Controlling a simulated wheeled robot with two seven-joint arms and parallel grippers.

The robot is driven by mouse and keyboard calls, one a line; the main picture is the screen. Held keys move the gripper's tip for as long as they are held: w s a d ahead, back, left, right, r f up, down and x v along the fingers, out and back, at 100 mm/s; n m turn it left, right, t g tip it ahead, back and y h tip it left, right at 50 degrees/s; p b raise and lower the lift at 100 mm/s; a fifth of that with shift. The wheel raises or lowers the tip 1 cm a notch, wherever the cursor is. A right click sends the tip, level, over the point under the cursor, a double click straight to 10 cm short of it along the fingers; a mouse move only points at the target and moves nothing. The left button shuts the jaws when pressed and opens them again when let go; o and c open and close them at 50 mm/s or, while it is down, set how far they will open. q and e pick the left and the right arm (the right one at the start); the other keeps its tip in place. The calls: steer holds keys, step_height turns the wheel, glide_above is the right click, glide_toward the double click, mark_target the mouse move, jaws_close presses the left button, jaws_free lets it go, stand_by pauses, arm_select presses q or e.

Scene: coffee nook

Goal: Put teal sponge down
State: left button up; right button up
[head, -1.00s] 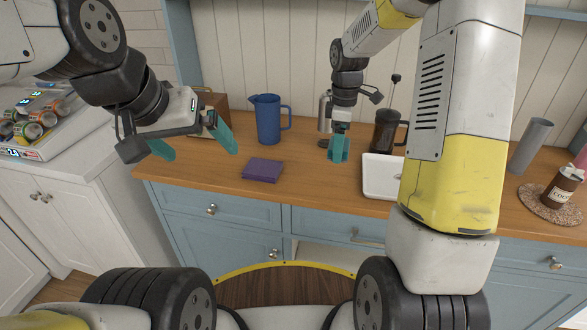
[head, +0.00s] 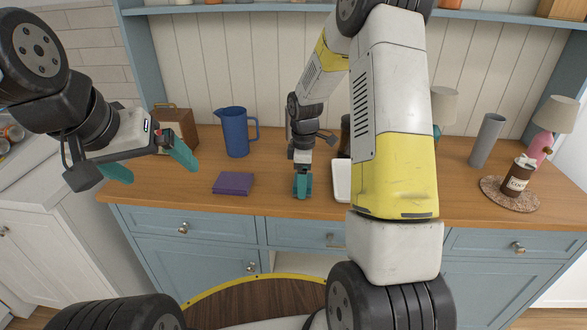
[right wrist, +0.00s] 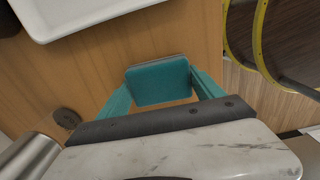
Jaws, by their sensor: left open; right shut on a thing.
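The teal sponge (right wrist: 160,82) is a flat block between the fingers of my right gripper (right wrist: 163,98) in the right wrist view. That gripper is shut on it, with the wooden counter below. In the head view my right gripper (head: 302,187) is low over the counter, between a purple block and a white tray. The sponge and the teal fingers are hard to tell apart there, and I cannot tell whether the sponge touches the counter. My left gripper (head: 150,165) is open and empty at the left, in front of a brown box.
The purple block (head: 233,183) lies left of my right gripper and the white tray (head: 341,180) right of it. A blue pitcher (head: 235,133) stands behind. A grey cylinder (head: 487,140) and a cocoa jar (head: 519,176) on a round mat (head: 496,189) stand further right.

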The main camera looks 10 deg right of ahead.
steer(key=o, duration=1.3)
steer(key=shift+f, duration=0.15)
step_height(320, 180, up, 12)
steer(key=shift+r, duration=0.2)
